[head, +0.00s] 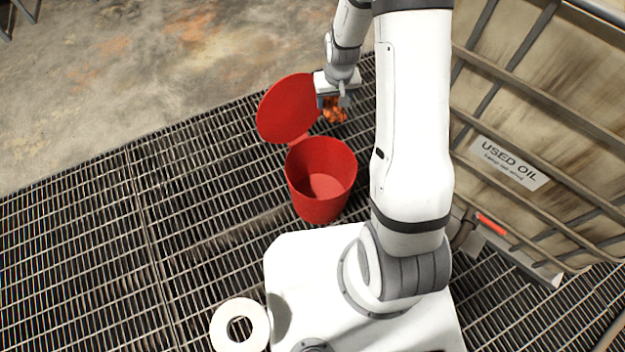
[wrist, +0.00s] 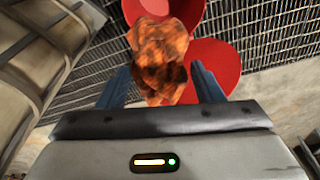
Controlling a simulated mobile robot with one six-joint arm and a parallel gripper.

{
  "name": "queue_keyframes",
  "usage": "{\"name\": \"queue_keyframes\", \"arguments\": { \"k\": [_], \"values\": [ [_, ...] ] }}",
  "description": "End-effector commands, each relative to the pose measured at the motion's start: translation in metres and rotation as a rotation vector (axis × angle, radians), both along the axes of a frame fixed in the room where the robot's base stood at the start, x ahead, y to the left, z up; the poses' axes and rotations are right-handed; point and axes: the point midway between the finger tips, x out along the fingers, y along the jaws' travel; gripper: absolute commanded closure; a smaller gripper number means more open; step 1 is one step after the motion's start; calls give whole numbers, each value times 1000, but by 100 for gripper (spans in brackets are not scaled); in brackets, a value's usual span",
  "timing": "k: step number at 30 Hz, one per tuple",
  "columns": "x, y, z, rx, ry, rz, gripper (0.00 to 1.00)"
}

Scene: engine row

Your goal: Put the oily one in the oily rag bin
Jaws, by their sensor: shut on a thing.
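An orange-brown rag with dark stains (wrist: 160,62) hangs in my gripper (wrist: 160,90), between the two blue-grey fingers. In the head view the rag (head: 334,110) shows below my gripper (head: 338,92), partly covered by it. A red bin (head: 322,180) stands on the grating with its round lid (head: 288,108) tipped open at the back. The bin looks empty inside. My gripper is behind the bin, just right of the lid, and the rag is not inside the bin. In the wrist view the red bin (wrist: 190,12) and lid (wrist: 214,66) show partly behind the rag.
A caged tank with a "USED OIL" label (head: 510,163) stands close on the right. A white ring-shaped thing (head: 240,325) is at the lower left beside my base. The grating (head: 90,240) left of the bin is clear.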

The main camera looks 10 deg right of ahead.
Motion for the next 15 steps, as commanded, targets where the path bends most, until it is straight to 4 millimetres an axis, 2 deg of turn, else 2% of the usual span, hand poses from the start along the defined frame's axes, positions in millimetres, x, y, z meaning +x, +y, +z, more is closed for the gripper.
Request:
{"name": "queue_keyframes", "arguments": {
  "k": [1, 15],
  "values": [
    [3, 0, -33, 0, 1, 9, 62],
    [27, -2, -173, -1, 1, 105, 62]
  ]
}}
